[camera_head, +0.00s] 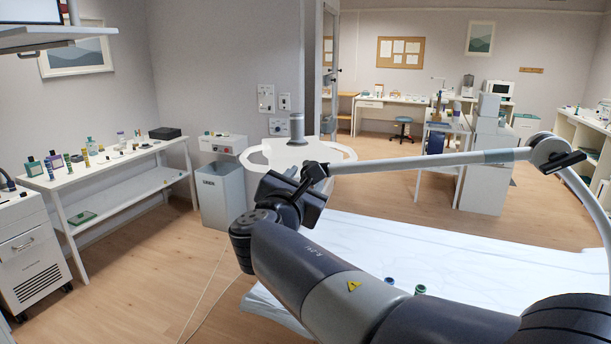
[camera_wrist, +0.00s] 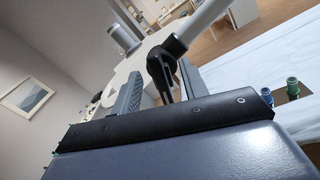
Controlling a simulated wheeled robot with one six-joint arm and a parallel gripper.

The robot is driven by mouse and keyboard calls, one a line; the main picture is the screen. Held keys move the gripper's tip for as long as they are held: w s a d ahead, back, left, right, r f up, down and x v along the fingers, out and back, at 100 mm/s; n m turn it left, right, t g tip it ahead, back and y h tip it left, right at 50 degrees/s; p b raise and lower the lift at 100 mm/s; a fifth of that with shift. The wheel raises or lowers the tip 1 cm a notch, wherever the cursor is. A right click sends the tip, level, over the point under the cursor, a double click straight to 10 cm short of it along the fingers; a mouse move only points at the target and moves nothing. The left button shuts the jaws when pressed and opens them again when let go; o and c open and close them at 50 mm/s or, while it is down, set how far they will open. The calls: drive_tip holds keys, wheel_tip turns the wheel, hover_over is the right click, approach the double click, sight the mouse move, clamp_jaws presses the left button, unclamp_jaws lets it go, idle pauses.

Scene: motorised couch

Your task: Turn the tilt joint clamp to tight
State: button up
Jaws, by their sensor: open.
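The tilt joint clamp seems to be the black fitting with a lever (camera_wrist: 160,68) at the end of a grey tube (camera_wrist: 203,22) in the wrist view. It also shows as a small dark knuckle (camera_head: 316,171) on the tube's left end in the head view. My gripper (camera_wrist: 157,86) is open, with one grey finger on each side of the black fitting's lower part. I cannot tell whether either finger touches it. In the head view my gripper (camera_head: 290,190) is partly hidden by its own dark body. The clamp's setting cannot be read.
The tube runs right to a round joint (camera_head: 551,152). A white ring-shaped top (camera_head: 345,153) with a grey post (camera_head: 297,128) stands behind my gripper. A white-sheeted couch (camera_head: 470,250) lies below, with a blue bottle (camera_head: 389,282) and a green bottle (camera_head: 420,289).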

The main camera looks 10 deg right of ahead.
drive_tip(key=shift+w+d, duration=0.3)
drive_tip(key=shift+w, duration=0.15)
clamp_jaws()
